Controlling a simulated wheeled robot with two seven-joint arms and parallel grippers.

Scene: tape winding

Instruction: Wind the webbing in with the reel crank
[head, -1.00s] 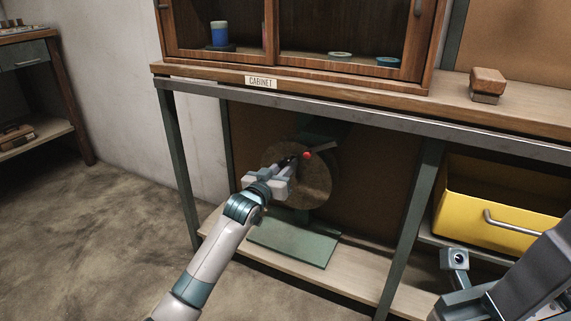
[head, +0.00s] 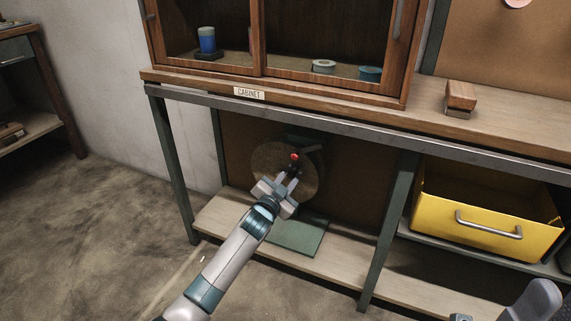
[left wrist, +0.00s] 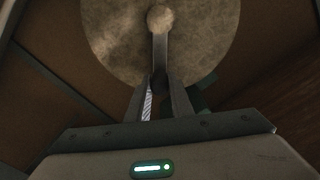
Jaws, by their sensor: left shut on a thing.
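The reel (head: 264,160) is a round tan disc under the bench, above a green base plate (head: 297,238). A red round knob (head: 295,156) shows in front of it. In the left wrist view, the grey crank arm (left wrist: 160,52) runs down from the round hub (left wrist: 160,18) of the disc (left wrist: 110,45). My left gripper (head: 290,174) is at the reel's front, its fingers (left wrist: 156,98) shut on the dark crank handle (left wrist: 160,82). The fingers partly hide the handle. I cannot make out the webbing clearly.
The bench leg (head: 388,228) and lower shelf (head: 345,272) lie right of and below the reel. A yellow drawer (head: 440,221) is further right. The bench top (head: 420,117) passes above, with a cabinet and a wooden block (head: 461,96). Open floor lies at the left.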

